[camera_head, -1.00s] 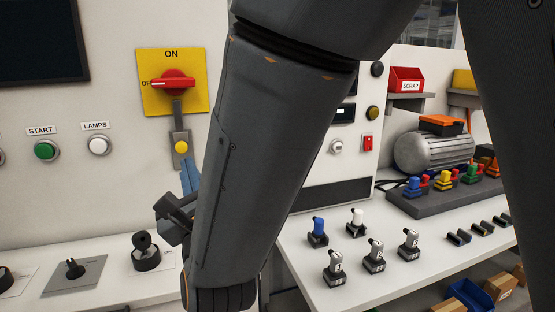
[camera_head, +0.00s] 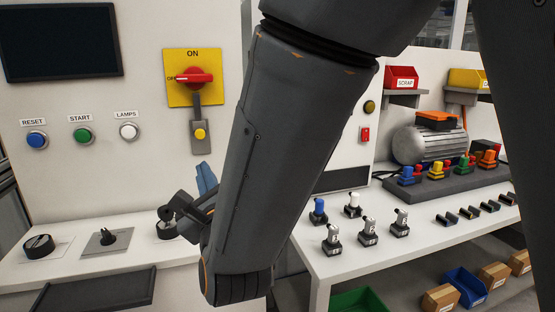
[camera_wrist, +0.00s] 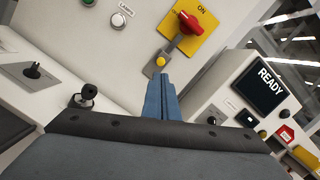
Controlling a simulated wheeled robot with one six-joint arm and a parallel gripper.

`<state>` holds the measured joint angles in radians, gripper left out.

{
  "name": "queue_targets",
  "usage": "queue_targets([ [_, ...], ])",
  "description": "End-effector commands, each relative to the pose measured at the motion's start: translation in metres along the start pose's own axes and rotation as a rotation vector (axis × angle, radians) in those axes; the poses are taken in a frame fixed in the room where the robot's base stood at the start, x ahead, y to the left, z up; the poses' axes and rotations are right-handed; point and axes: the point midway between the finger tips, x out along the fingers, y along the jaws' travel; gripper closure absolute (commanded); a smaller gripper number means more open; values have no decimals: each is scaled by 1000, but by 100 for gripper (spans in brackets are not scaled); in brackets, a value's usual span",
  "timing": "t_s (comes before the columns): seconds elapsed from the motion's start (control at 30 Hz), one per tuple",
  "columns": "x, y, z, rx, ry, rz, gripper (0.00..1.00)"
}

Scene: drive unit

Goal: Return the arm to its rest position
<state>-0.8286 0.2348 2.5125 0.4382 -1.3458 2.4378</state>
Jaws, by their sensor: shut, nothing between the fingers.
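My gripper shows in the wrist view as blue fingers (camera_wrist: 161,98) pressed together, shut and empty. In the head view, my gripper's blue finger (camera_head: 206,178) shows to the left of my grey arm, which hides much of the rest. The gripper is in front of the white cabinet, below the red rotary switch (camera_head: 194,77) on its yellow plate. A yellow button (camera_head: 200,134) on a grey bracket hangs under that switch. In the wrist view the yellow button (camera_wrist: 163,62) lies just beyond the fingertips; I cannot tell the gap.
Blue, green and white buttons (camera_head: 128,131) line the panel. Black knobs (camera_head: 107,237) stand on the ledge below. At right, a white table (camera_head: 335,265) holds several small connectors, a motor (camera_head: 428,143) and bins. A screen (camera_wrist: 266,88) reads READY in the wrist view.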

Motion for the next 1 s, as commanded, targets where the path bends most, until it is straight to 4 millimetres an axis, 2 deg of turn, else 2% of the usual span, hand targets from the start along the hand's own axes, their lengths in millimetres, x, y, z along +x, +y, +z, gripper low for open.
queue_targets([
  [0.17, 5, -4, -32, -139, 81, 43, 100],
  [0.37, 7, -7, -79, -359, 195, 141, 100],
  [0.47, 4, -11, -113, -508, 266, 224, 100],
  [0.57, -6, -17, -156, -698, 344, 350, 100],
  [0.7, -34, -29, -222, -984, 431, 603, 100],
  [0.77, -51, -34, -247, -1096, 448, 727, 100],
  [0.9, -100, -49, -298, -1319, 434, 1041, 100],
  [1.0, -139, -60, -326, -1436, 379, 1271, 100],
])
